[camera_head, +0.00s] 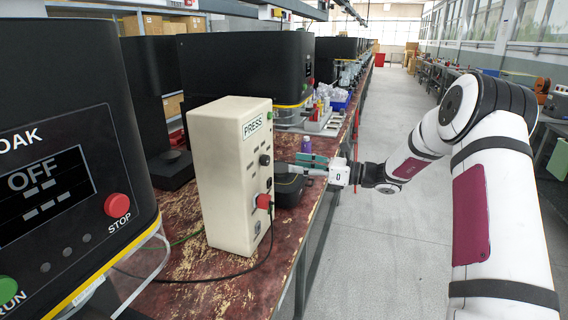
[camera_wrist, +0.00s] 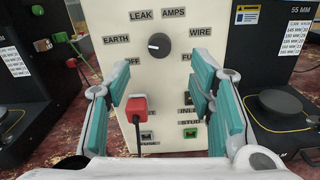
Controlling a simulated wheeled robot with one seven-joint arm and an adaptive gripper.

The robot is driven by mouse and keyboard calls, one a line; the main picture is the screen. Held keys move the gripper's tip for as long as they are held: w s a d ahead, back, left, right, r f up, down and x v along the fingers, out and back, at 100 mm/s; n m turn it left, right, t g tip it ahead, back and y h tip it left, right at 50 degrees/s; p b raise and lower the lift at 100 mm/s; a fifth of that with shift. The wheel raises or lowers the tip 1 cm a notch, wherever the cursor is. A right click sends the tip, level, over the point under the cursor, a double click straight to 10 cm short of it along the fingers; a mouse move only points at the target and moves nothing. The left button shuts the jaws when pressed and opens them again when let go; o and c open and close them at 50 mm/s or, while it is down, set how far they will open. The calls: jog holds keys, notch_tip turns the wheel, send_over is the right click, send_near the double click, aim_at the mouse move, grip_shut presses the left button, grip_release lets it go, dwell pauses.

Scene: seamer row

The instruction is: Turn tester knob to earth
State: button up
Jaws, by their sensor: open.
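The tester is a cream upright box (camera_head: 222,175) on the bench; its labelled panel (camera_wrist: 178,80) fills the middle of the wrist view. The dark round tester knob (camera_wrist: 159,44) sits high on the panel, among labels OFF, EARTH, LEAK, AMPS and WIRE. Its white mark is at the left side, towards EARTH (camera_wrist: 116,39) and OFF (camera_wrist: 133,62); I cannot tell exactly which. The knob also shows from the side in the head view (camera_head: 265,160). My gripper (camera_wrist: 162,78) is open and empty, its teal fingers apart before the panel, below the knob. It also shows in the head view (camera_head: 303,165).
A red plug (camera_wrist: 136,106) with a black cable sticks out of the panel below the knob, between my fingers in the picture. Black seamer machines (camera_head: 68,140) stand left of and behind the tester. The aisle floor (camera_head: 385,110) on the right is clear.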

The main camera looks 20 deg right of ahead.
jog(key=shift+v, duration=1.65)
jog(key=s+a+r+n+g+h+p, duration=0.2)
jog(key=s+a+r+n+g+h, duration=0.15)
jog(key=s+a+n, duration=0.4)
jog(key=s+a+r+n+g+h+p, duration=0.15)
jog(key=s+a+r+n+g, duration=0.5)
jog(key=s, duration=0.65)
jog(key=s+d+r+n+t+h+p, duration=0.1)
jog(key=s+n+h, duration=0.3)
jog(key=s, duration=0.8)
jog(key=s+d+r+n+t+h+p, duration=0.1)
jog(key=s+n+h, duration=0.4)
jog(key=s, duration=0.8)
jog(key=d+n+t+p, duration=0.1)
jog(key=d+n, duration=0.1)
jog(key=n, duration=0.1)
jog(key=shift+d+r+t+h, duration=0.15)
jog(key=shift+r+t+h, duration=0.15)
jog(key=shift+r, duration=0.1)
